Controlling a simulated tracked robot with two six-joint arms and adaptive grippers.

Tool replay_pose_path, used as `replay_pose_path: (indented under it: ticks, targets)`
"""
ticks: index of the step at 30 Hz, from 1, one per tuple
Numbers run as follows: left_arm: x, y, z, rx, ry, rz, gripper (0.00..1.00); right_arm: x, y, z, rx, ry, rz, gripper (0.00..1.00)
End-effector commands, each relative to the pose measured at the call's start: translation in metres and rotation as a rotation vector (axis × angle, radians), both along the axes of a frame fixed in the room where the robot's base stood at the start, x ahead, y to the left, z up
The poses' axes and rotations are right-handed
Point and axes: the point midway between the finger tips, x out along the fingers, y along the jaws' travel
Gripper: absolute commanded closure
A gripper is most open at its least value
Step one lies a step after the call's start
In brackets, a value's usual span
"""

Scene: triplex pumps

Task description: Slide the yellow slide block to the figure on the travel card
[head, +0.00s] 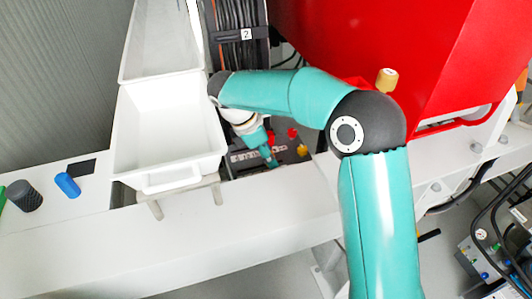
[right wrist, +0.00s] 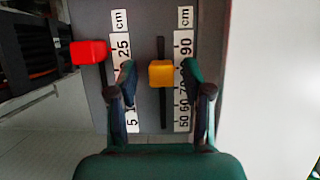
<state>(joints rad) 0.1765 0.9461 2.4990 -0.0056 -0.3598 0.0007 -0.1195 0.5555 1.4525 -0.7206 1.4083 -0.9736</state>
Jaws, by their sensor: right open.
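The yellow slide block (right wrist: 160,73) sits on a dark slot in a grey panel in the right wrist view; it also shows small in the head view (head: 303,150). To its right is a white cm scale (right wrist: 184,48) with a readable 90 above the block's level and lower figures below, partly hidden by a finger. My right gripper (right wrist: 159,75) is open, its fingers on either side of the block with gaps showing; it is small in the head view (head: 271,161). Whether a finger touches the block is unclear. No travel card is readable. My left gripper is out of view.
A red slide block (right wrist: 88,52) stands left of the yellow one, beside another cm scale (right wrist: 121,48). White bins (head: 168,130) lie left of the panel. A large red housing (head: 410,50) rises on the right. A blue cylinder (head: 67,184) lies on the ledge.

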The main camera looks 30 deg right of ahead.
Motion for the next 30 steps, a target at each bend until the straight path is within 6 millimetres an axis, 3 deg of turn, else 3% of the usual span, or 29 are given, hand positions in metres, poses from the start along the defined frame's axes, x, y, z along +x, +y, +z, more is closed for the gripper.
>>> replay_pose_path:
  ticks: [16,30]
  targets:
    - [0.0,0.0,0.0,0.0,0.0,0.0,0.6,0.008,0.026,0.062,0.0,-0.004,0.002,0.5]
    - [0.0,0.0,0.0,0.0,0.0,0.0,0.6,0.008,0.028,0.068,0.0,-0.001,0.0,0.5]
